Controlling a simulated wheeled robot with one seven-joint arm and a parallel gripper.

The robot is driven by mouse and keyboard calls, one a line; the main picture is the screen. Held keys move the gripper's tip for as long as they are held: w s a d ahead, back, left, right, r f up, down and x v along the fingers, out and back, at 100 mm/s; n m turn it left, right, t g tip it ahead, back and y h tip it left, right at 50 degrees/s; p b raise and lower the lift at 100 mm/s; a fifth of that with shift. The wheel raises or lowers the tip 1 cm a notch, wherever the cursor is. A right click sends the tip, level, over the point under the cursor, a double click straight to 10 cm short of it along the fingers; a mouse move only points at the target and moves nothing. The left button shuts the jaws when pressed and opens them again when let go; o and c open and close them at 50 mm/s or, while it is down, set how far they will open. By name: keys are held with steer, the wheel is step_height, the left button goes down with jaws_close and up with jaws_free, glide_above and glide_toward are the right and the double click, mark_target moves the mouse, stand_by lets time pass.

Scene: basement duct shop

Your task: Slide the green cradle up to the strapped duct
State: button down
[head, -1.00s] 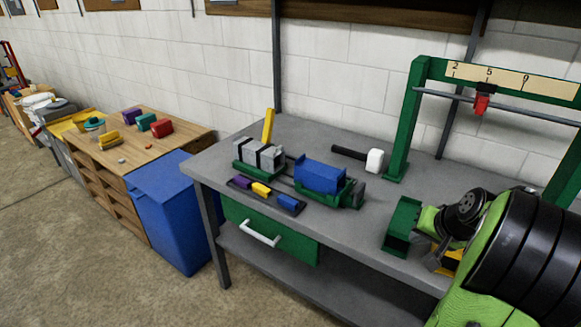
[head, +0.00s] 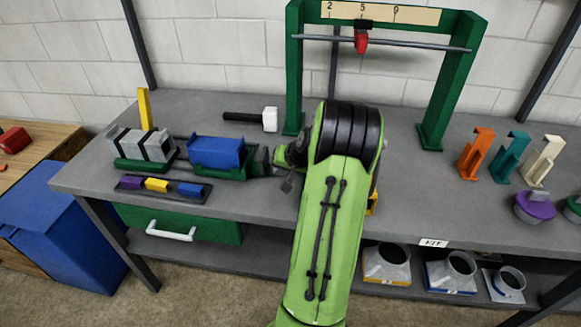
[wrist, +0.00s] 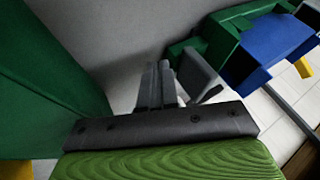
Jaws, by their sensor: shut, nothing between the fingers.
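The strapped duct (head: 141,145), a grey block with black bands, lies on a green base at the left of the bench. The green cradle (head: 222,172) stands right of it with a blue block (head: 216,153) in it; a gap with dark rails separates them. In the wrist view the cradle (wrist: 222,40) and blue block (wrist: 275,45) are at upper right. My gripper (wrist: 160,85) is shut and empty, near a dark grey part at the cradle's right end; whether they touch is unclear. In the head view my arm mostly hides the gripper.
A tray (head: 165,191) of small coloured blocks lies in front. A hammer (head: 252,118) lies behind, near a green gantry (head: 296,75). A yellow post (head: 145,108) stands behind the duct. A large green surface (wrist: 45,75) is close on the wrist view's left.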

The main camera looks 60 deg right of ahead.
mark_target(238, 165)
steer(key=shift+w+a+r, duration=0.1)
steer(key=shift+w+a, duration=0.2)
steer(key=shift+w, duration=0.25)
steer(key=shift+w+a, duration=0.25)
steer(key=shift+w, duration=0.3)
steer(key=w+a, duration=0.1)
steer(key=w, duration=0.2)
steer(key=w+a, duration=0.1)
steer(key=w, duration=0.1)
steer(key=w+a, duration=0.1)
steer(key=w, duration=0.2)
steer(key=shift+w+a, duration=0.3)
steer(key=shift+a, duration=0.05)
steer(key=shift+w+a, duration=0.15)
steer(key=shift+w, duration=0.05)
steer(key=shift+r, duration=0.1)
